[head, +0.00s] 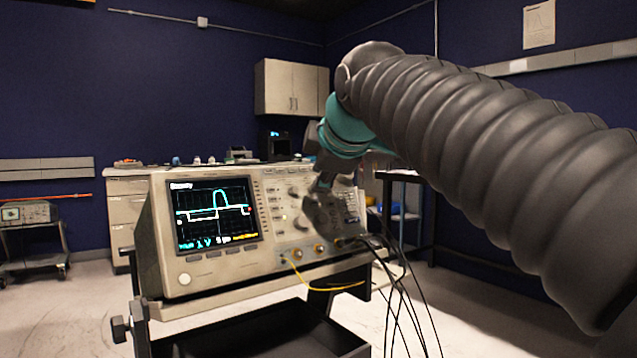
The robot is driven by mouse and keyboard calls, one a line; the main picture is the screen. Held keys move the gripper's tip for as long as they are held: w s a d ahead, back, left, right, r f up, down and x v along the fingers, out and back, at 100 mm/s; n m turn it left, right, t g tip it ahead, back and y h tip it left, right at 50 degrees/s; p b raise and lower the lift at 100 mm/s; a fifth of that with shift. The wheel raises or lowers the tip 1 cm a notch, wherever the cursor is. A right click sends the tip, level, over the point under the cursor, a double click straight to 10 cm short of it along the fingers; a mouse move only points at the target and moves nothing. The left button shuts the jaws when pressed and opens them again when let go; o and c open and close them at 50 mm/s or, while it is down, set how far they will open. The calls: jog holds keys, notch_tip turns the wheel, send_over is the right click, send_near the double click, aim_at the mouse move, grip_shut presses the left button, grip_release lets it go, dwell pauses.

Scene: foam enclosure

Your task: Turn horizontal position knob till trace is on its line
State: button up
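The oscilloscope (165,240) stands on a cart, its front facing me at an angle. My gripper (318,212) is in front of the right half of the control panel, pointing down at the knobs. It hides part of them. I cannot tell which knob is the horizontal position knob, or whether the fingers touch one.
A yellow cable (322,287) and several black cables (395,290) hang from the front sockets. The cart (270,332) is below. A bench with cabinets (128,200) stands behind, and another instrument cart (30,225) is far left. The floor at left is clear.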

jog(key=v, duration=0.7)
jog(key=shift+s+r, duration=0.15)
jog(key=shift+s, duration=0.1)
jog(key=shift+d, duration=0.1)
notch_tip(320, 180, down, 21)
jog(key=s+d+m+g+h, duration=0.1)
jog(key=s+d+m+g, duration=0.2)
jog(key=m, duration=0.8)
jog(key=s+d+f+m+g+h+p, duration=0.1)
jog(key=s+d+f+m+p, duration=0.1)
jog(key=s+d+f, duration=0.3)
jog(key=s+d+f+m+g+h+p, duration=0.1)
jog(key=s+d+f+m, duration=0.4)
jog(key=s+f, duration=0.5)
notch_tip(320, 180, down, 4)
jog(key=shift+d+r+m+g+p, duration=0.1)
jog(key=shift+d+m+g+p, duration=0.2)
jog(key=shift+d+g+p, duration=0.25)
